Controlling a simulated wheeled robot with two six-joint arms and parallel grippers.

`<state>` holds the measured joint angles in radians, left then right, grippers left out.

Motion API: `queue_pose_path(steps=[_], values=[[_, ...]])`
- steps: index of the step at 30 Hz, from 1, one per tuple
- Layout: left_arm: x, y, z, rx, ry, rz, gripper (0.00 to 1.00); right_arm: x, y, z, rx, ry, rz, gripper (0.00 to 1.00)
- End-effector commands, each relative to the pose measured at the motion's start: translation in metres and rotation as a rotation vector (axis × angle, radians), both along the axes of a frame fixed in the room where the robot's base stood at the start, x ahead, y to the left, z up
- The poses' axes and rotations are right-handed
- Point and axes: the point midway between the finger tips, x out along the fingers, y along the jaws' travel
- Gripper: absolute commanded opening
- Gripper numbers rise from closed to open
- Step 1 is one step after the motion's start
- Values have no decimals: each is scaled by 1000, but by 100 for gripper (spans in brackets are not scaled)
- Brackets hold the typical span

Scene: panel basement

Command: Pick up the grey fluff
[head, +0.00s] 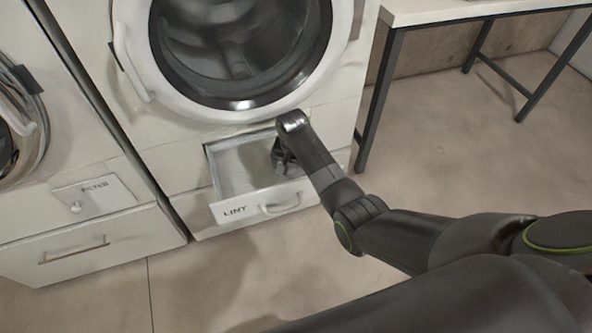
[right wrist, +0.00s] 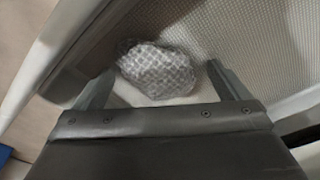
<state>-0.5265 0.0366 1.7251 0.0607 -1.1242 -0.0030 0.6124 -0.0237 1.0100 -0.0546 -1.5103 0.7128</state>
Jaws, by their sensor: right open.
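The grey fluff (right wrist: 157,70) is a rounded, mottled lump in the right wrist view, lying on the mesh floor of the drawer. My right gripper (right wrist: 155,82) is open, with one finger on each side of the fluff and clear gaps between. In the head view, my right gripper (head: 284,160) reaches down into the open drawer marked LINT (head: 236,211), at its right side. The fluff is hidden behind the gripper there. My left gripper is in neither view.
The drawer sits under a washer-like machine with a round glass door (head: 240,50). A closed panel marked FILTER (head: 95,195) is at the left. A white-topped table (head: 440,12) with dark legs stands at the right. The floor (head: 450,160) between is clear.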

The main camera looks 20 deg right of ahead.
Motion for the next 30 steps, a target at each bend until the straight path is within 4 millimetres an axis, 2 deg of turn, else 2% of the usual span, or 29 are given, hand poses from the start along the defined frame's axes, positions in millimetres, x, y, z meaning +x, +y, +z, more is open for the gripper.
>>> queue_pose_path(steps=[5, 6, 16, 30], values=[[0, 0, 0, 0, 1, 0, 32, 0, 0, 0, -1, -1, 0, 95], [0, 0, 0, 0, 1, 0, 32, 0, 0, 0, -1, -1, 0, 93], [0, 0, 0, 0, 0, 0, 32, 0, 0, 1, -1, -1, 0, 49], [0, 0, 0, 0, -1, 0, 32, 0, 0, 1, -1, -1, 0, 45]])
